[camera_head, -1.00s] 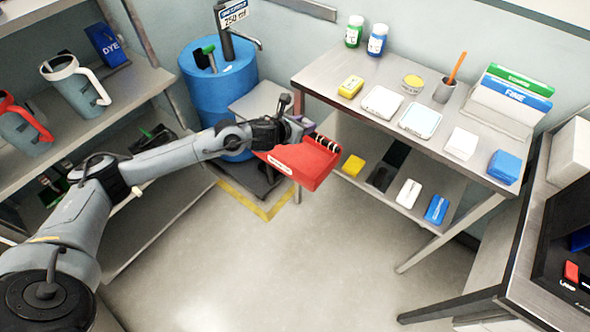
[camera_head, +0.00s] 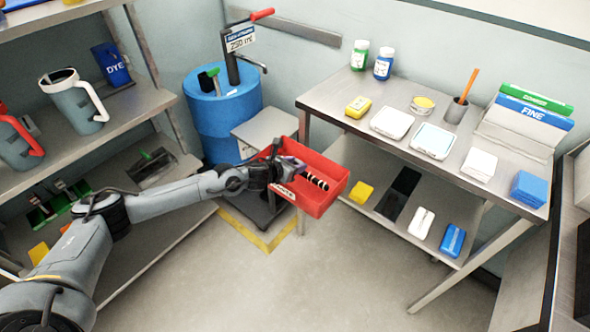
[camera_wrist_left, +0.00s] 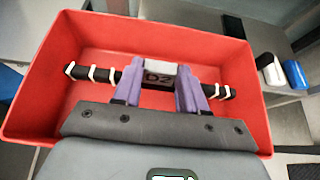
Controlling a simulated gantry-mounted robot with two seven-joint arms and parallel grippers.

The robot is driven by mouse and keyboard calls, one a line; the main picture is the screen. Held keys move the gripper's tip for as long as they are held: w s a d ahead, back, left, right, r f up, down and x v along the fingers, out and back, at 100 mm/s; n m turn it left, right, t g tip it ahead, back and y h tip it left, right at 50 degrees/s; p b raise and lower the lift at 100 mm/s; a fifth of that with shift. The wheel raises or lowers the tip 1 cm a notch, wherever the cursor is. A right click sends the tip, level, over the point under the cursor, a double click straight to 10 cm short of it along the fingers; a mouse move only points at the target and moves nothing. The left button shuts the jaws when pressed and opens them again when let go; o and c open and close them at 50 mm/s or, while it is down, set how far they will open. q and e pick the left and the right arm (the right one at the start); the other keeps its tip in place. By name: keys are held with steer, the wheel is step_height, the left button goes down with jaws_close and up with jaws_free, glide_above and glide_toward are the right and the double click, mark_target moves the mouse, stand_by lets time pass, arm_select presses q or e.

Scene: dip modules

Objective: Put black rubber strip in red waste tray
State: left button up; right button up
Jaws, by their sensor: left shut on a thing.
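The black rubber strip (camera_head: 316,181) carries white bands. In the left wrist view, the strip (camera_wrist_left: 103,77) lies crosswise between the purple fingers of my left gripper (camera_wrist_left: 160,78), its two ends sticking out. My left gripper (camera_head: 288,168) is shut on it. A small grey piece marked with characters shows between the fingers. The red waste tray (camera_head: 334,196) is open at the top. Its red walls (camera_wrist_left: 90,38) surround the strip in the wrist view, so the strip is over or inside the tray; its height above the floor is unclear. My right gripper is out of view.
A grey table (camera_head: 478,158) with jars, trays and boxes stands to the right, its lower shelf (camera_head: 395,222) holding small blocks. A blue drum (camera_head: 223,115) stands behind the tray. Shelving (camera_head: 150,92) is at the left. The floor (camera_head: 330,270) in front is clear.

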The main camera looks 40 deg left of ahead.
arm_select(q)
steer(key=shift+f, duration=0.65)
steer(key=shift+f, duration=0.15)
steer(key=shift+f+b, duration=0.4)
steer(key=shift+b, duration=0.1)
steer(key=shift+s+f, duration=0.1)
steer(key=shift+s, duration=0.05)
steer(key=o, duration=1)
steer(key=shift+f, duration=0.1)
steer(key=shift+o, duration=0.3)
